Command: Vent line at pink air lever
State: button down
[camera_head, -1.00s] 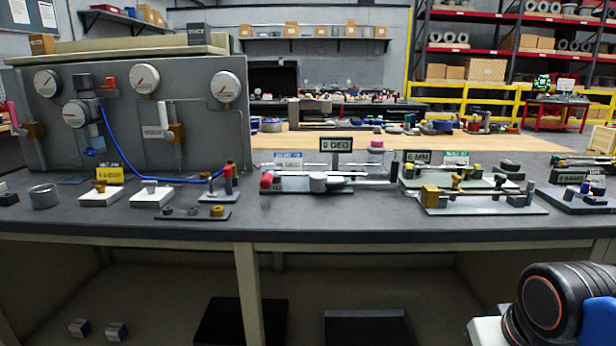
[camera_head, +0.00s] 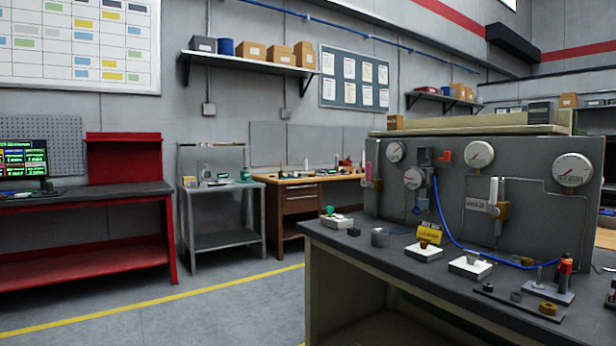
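The pink air lever (camera_head: 367,172) is at the left end of the grey gauge panel (camera_head: 535,180), on the dark workbench (camera_head: 375,255) at the right of the head view. It looks upright, with a brass-coloured body (camera_head: 376,184) beside it. A white lever (camera_head: 493,192) with a brass body stands further right on the panel. Several round white gauges are on the panel, one of them (camera_head: 395,151) just above and right of the pink lever. A blue hose (camera_head: 446,232) runs down from the panel to a small fitting on the bench. My gripper is not in view.
Small parts and white trays (camera_head: 424,252) lie along the bench front. A red workbench (camera_head: 95,230) with a monitor, a grey cart (camera_head: 222,210) and a wooden desk (camera_head: 300,200) stand along the wall. The floor (camera_head: 230,305) left of the bench is clear, crossed by a yellow line.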

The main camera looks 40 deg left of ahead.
aim_at(371, 186)
jog(key=u, duration=1.15)
jog(key=i+j+z, duration=0.1)
jog(key=i+j, duration=0.35)
jog(key=i+j+z, duration=0.1)
jog(key=i+j, duration=0.3)
jog(key=j, duration=0.25)
